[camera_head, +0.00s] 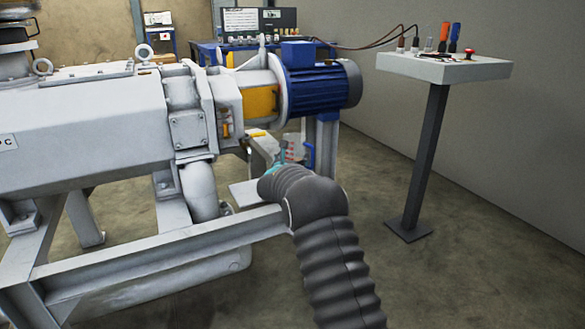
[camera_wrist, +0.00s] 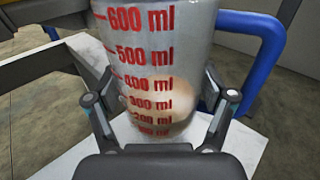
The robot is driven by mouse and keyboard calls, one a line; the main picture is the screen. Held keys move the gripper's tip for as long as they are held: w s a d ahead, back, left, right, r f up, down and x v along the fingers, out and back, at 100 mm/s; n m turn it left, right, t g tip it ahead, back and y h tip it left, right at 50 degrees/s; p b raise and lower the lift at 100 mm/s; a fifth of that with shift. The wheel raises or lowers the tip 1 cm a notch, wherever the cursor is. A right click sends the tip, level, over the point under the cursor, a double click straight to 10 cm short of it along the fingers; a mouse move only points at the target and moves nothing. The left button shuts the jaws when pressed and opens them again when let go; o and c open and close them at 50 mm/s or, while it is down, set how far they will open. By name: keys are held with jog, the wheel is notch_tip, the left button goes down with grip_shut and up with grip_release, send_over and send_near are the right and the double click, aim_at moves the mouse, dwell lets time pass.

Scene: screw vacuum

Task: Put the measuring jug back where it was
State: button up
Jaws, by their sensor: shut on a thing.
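The measuring jug (camera_wrist: 150,50) is clear with red millilitre marks and a blue handle (camera_wrist: 272,75) on the right. It fills the middle of the wrist view, upright, with a pale brownish patch low in it. My gripper (camera_wrist: 160,103) has a finger on each side of the jug's lower part and is shut on it. In the head view a small part of the jug (camera_head: 290,151) shows behind my arm, below the blue motor; my gripper is mostly hidden there. A white plate (camera_wrist: 245,147) lies beneath the jug; I cannot tell whether they touch.
The grey pump (camera_head: 90,125) and its blue motor (camera_head: 322,85) stand close above and left of my arm. The white plate also shows by the frame (camera_head: 242,193). Floor between is clear.

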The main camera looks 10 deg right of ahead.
jog(key=shift+w+a+f, duration=0.15)
jog(key=shift+f, duration=1.9)
jog(key=shift+f+b, duration=0.15)
jog(key=shift+b, duration=0.2)
jog(key=o, duration=1.6)
jog(key=shift+o, duration=0.2)
